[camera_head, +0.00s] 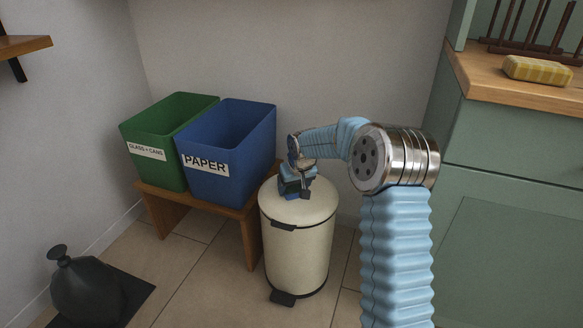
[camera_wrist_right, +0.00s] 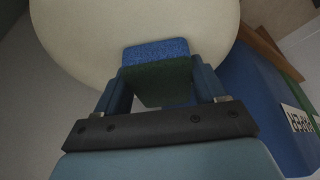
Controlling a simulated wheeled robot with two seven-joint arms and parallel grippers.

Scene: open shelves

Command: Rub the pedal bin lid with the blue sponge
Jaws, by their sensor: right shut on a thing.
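The cream pedal bin (camera_head: 297,245) stands on the tiled floor with its round lid (camera_head: 315,205) closed. My right gripper (camera_head: 297,185) is over the left back part of the lid. It is shut on the blue sponge (camera_head: 289,187). In the right wrist view the sponge (camera_wrist_right: 155,50) has a blue layer and a dark green layer. It is held between the two fingers (camera_wrist_right: 160,88), with the cream lid (camera_wrist_right: 90,38) behind it. The sponge looks to be at the lid surface, but I cannot tell whether it is pressed on it. My left gripper is not in view.
A blue PAPER box (camera_head: 228,165) and a green GLASS + CANS box (camera_head: 165,125) stand on a wooden bench (camera_head: 250,235) left of the bin. A black bag (camera_head: 85,290) lies front left.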

